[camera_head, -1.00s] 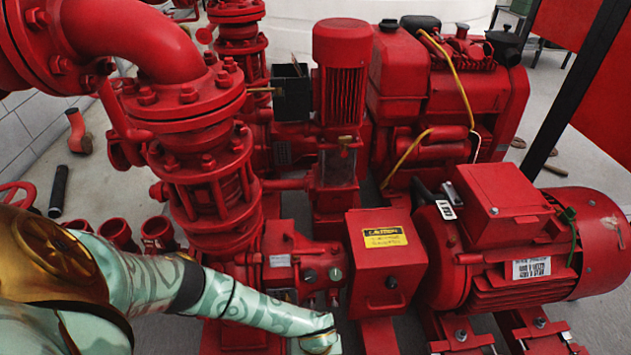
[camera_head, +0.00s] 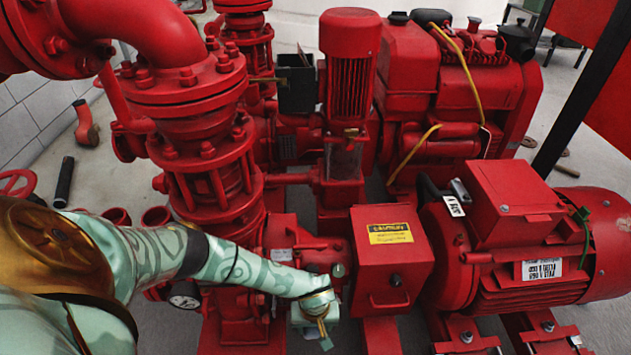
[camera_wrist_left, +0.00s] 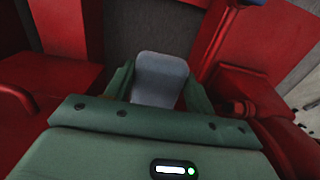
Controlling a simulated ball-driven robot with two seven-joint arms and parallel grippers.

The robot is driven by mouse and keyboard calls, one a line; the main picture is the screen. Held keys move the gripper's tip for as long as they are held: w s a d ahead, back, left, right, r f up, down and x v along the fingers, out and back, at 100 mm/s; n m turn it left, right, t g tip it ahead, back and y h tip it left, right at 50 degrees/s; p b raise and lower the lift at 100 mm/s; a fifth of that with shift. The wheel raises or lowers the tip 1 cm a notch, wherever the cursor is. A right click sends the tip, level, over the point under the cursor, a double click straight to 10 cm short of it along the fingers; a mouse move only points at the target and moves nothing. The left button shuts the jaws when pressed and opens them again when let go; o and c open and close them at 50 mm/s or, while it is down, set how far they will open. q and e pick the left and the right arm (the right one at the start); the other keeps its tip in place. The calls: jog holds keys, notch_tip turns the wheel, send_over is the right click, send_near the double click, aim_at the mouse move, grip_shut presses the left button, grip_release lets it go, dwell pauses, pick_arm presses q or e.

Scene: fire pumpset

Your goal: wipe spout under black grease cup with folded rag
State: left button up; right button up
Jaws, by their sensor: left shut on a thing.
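My left gripper (camera_head: 324,338) hangs low in front of the red pump's bearing housing, left of the red guard box with the yellow caution label. In the left wrist view its two green fingers (camera_wrist_left: 160,92) are shut on a flat grey-blue piece, which looks like the folded rag (camera_wrist_left: 160,76). The rag's far end points down toward the red parts; I cannot tell whether it touches anything. Small round caps (camera_head: 338,270) sit on the housing just above the gripper. I cannot tell which is the black grease cup, and the spout is not discernible. My right gripper is not in view.
The red guard box (camera_head: 391,262) is close to the right of the gripper, and the big red motor (camera_head: 540,250) is beyond it. A pressure gauge (camera_head: 184,294) is to the left. Thick red flanged pipes (camera_head: 205,150) rise behind my left arm.

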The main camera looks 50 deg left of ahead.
pick_arm(q)
jog(key=shift+w+a+b, duration=0.3)
jog(key=shift+w+a, duration=0.3)
jog(key=shift+a, duration=0.05)
dwell(0.6)
jog(key=shift+a, duration=0.1)
jog(key=shift+s+f+b, duration=0.1)
jog(key=shift+f+b, duration=0.3)
jog(key=shift+f, duration=0.25)
jog(key=shift+s+d+r+p, duration=0.1)
jog(key=shift+s+d+p, duration=0.3)
jog(key=shift+s+p, duration=0.1)
jog(key=shift+s+d+p, duration=0.55)
jog(key=shift+s+d, duration=0.35)
jog(key=shift+d, duration=0.3)
jog(key=shift+s+d+p, duration=0.55)
jog(key=shift+s+d, duration=0.3)
jog(key=shift+d, duration=0.3)
